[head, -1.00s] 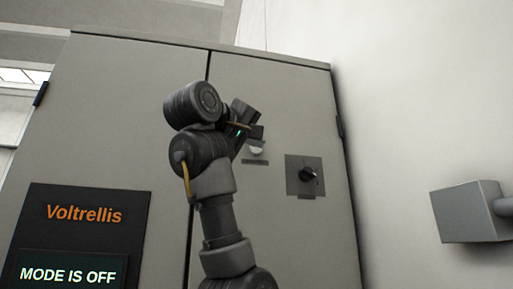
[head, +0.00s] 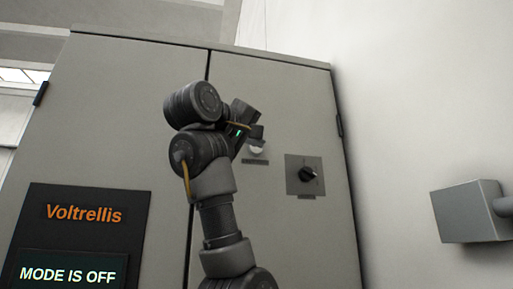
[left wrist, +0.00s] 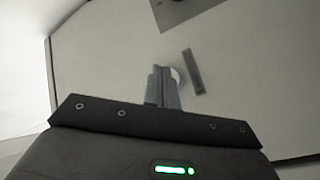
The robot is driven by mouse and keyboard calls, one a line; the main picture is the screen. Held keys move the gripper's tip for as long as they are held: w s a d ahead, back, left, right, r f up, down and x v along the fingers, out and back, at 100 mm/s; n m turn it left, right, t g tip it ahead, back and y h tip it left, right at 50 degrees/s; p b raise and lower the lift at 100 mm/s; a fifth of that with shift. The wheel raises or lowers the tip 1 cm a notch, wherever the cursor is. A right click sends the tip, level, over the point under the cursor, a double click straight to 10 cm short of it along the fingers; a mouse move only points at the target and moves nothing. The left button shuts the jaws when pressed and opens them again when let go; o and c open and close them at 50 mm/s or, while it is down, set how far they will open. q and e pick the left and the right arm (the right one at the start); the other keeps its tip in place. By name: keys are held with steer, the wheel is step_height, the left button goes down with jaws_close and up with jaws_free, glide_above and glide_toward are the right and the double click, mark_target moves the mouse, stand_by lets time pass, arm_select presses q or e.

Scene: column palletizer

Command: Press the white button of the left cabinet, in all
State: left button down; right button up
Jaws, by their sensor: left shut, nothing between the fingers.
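The grey cabinet (head: 270,90) has two doors and fills the middle of the head view. Its white button (head: 257,151) is on the right door, partly covered by my left gripper (head: 256,140). The button also shows in the left wrist view (left wrist: 177,76), right beside the fingertips, with a dark label strip next to it. My left gripper (left wrist: 163,72) is shut and empty, its fingers pointing at the door over the button. I cannot tell whether the fingertips touch it. My right gripper is not in view.
A black rotary switch (head: 308,174) on a grey plate is right of the button. A dark panel (head: 85,235) reads "Voltrellis", above a screen (head: 67,274) reading "MODE IS OFF". A grey box (head: 470,212) is at the right by the white wall.

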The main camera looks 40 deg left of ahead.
arm_select(q)
steer(key=shift+w+a, duration=0.1)
stand_by(0.7)
steer(key=shift+w+a, duration=0.15)
steer(key=shift+a, duration=0.1)
steer(key=shift+w+a, duration=0.25)
steer(key=shift+a, duration=0.1)
stand_by(0.8)
steer(key=shift+s+d, duration=0.1)
steer(key=shift+d, duration=0.1)
steer(key=shift+s+d+b, duration=0.35)
steer(key=shift+d+b, duration=0.05)
steer(key=shift+d, duration=0.1)
stand_by(0.4)
